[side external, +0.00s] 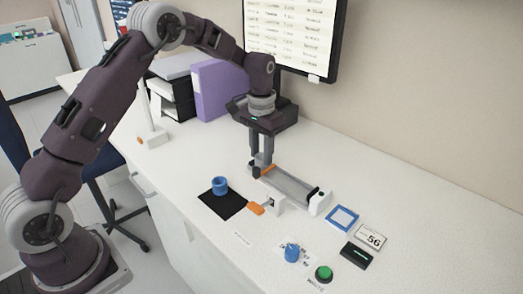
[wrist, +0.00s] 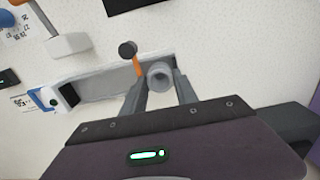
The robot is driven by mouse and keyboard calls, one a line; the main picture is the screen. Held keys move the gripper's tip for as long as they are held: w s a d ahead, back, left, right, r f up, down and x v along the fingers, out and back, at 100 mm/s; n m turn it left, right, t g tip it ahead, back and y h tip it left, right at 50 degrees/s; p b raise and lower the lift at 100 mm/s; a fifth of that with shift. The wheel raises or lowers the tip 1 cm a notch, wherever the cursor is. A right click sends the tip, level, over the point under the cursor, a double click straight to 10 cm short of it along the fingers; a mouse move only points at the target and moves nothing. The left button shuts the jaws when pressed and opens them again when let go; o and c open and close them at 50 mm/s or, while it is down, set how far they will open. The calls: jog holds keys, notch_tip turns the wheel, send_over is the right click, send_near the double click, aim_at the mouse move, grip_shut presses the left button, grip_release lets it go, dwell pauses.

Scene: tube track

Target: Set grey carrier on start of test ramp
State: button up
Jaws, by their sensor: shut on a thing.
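My gripper (wrist: 160,92) is shut on the grey carrier (wrist: 160,76), a short hollow cylinder seen between the two fingers in the wrist view. In the side view my gripper (side external: 262,160) points down at the far left end of the test ramp (side external: 288,184), a long grey channel with a white block at its right end. The carrier is hard to make out there behind the fingers. In the wrist view the ramp (wrist: 105,87) runs left from the carrier, which overlaps the ramp's right end. I cannot tell whether the carrier touches the ramp.
A black knob (wrist: 128,49) with an orange strip is close beside the carrier. An orange-handled lever (side external: 257,208) stands at the ramp's near side. A blue ring-shaped piece (side external: 220,186) rests on a black mat (side external: 231,206). A green button (side external: 324,273) is in front; a purple binder (side external: 222,88) stands behind.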

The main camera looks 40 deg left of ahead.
jog(key=shift+f, duration=0.1)
dwell(0.3)
jog(key=o, duration=1.1)
jog(key=shift+o, duration=0.2)
notch_tip(320, 180, up, 7)
